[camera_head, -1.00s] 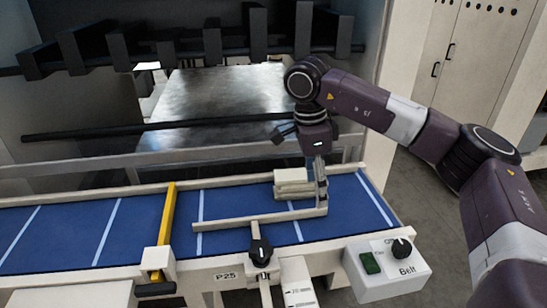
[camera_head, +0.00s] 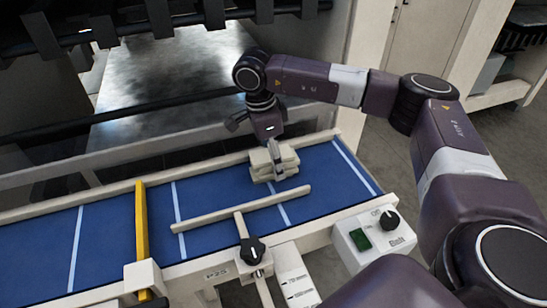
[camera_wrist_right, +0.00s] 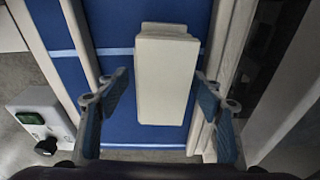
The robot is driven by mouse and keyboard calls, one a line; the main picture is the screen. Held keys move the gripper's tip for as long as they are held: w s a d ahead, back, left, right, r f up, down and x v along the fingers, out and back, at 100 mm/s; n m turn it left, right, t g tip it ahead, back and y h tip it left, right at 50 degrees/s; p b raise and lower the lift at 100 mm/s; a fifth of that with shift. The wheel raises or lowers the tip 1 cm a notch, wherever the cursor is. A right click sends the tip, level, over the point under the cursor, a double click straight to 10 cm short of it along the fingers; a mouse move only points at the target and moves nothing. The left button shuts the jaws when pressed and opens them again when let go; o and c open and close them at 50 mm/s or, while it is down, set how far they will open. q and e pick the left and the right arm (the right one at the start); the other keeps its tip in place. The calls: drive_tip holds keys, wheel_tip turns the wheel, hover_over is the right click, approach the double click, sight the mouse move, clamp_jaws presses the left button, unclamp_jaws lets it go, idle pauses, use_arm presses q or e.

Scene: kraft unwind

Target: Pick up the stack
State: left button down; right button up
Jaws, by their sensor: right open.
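The stack (camera_head: 262,169) is a pile of pale cream, flat-sided pieces on the blue conveyor belt (camera_head: 215,195), near its far rail. The right wrist view shows its long cream top (camera_wrist_right: 166,80). My right gripper (camera_head: 277,170) points down at the stack in the head view and hides part of it. In the right wrist view my right gripper (camera_wrist_right: 160,95) is open, with one blue-padded finger to each side of the stack. Gaps show between fingers and stack, so it is not gripped. My left gripper is not in view.
A cream guide bar (camera_head: 243,208) lies along the belt in front of the stack. A yellow bar (camera_head: 141,222) crosses the belt to the left. A control box with a green button (camera_head: 361,240) and knob stands at front right. A dark machine with a metal plate (camera_head: 175,85) is behind.

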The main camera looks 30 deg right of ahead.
drive_tip(key=shift+d+f, duration=0.15)
drive_tip(key=shift+f, duration=0.4)
drive_tip(key=c, duration=1.2)
drive_tip(key=shift+c, duration=0.2)
drive_tip(key=shift+r, duration=0.2)
